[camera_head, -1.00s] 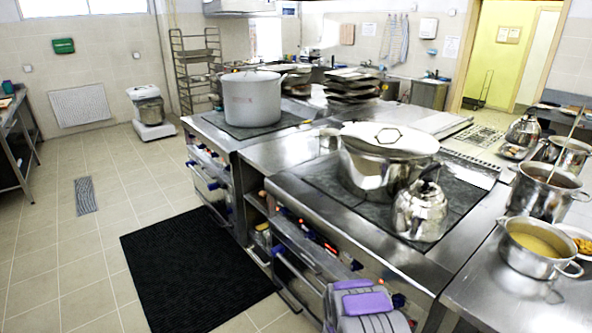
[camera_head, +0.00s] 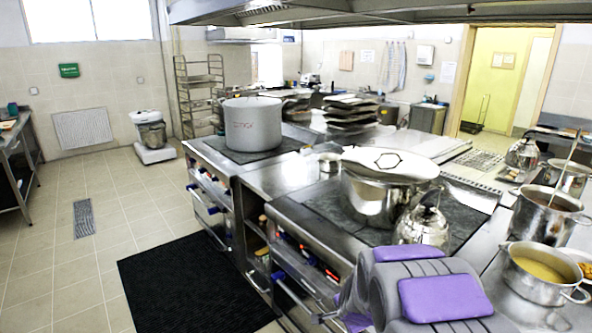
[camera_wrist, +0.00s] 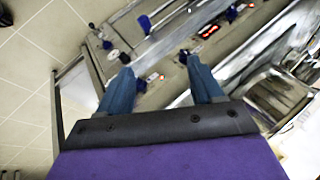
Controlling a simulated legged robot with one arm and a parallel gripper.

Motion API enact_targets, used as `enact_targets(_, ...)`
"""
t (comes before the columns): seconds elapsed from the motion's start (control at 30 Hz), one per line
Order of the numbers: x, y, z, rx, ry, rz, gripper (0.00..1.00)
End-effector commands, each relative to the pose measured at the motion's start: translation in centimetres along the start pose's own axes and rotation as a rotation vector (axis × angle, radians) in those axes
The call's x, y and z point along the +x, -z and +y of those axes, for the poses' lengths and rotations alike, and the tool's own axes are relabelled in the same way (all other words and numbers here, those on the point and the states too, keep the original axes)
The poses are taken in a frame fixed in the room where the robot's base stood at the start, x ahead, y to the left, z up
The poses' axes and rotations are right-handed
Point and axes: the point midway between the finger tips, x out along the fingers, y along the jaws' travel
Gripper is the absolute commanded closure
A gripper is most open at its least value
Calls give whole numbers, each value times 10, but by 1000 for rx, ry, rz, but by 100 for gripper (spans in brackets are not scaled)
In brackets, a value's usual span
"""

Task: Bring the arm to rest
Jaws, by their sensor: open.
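My arm, grey with purple pads (camera_head: 440,298), shows at the lower right of the head view, in front of the stove. My gripper (camera_wrist: 160,78) shows in the wrist view with its two blue fingers spread apart and nothing between them. Beyond the fingers is the stove front with its knobs and rail. In the head view the gripper's fingertips cannot be made out clearly.
The steel stove carries a lidded pot (camera_head: 378,200) and a kettle (camera_head: 424,226) close behind my arm. A pot of yellow soup (camera_head: 540,264) stands on the right counter. A large grey pot (camera_head: 252,124) stands farther back. A black mat (camera_head: 195,280) and open tiled floor lie left.

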Motion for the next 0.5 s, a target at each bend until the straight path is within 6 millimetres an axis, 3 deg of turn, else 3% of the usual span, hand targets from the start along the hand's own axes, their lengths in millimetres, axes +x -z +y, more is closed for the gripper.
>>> enact_targets(0.03,-20,-4,3,-53,-14,-22,34)
enact_targets(0.27,-98,-34,47,-330,-128,-159,34)
enact_targets(0.5,-182,-62,108,-616,-234,-310,34)
